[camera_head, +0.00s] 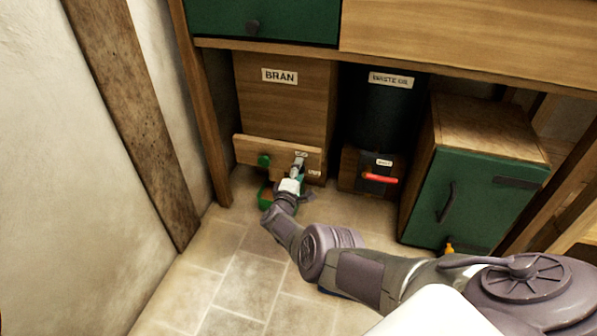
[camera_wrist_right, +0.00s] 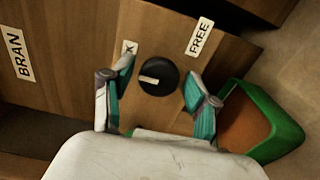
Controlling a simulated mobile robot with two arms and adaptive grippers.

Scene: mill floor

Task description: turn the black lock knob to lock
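The black lock knob (camera_wrist_right: 159,76) is round with a pale pointer mark, set on the wooden panel of the bran bin. In the wrist view the mark points left. A FREE label (camera_wrist_right: 200,37) sits above and right of the knob; another label (camera_wrist_right: 129,48), ending in K, sits above and left, partly hidden by a finger. My right gripper (camera_wrist_right: 150,80) is open, its teal-padded fingers on either side of the knob with visible gaps. In the head view my right gripper (camera_head: 297,172) is at the bin's lower board and hides the knob. My left gripper is not in view.
The bran bin (camera_head: 285,105) stands under the bench. A green container (camera_wrist_right: 283,128) with brown inside is close to the right finger. A dark waste bin (camera_head: 378,115) with a red handle (camera_head: 380,179) and a green-doored cabinet (camera_head: 475,195) stand right. Tiled floor at left is clear.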

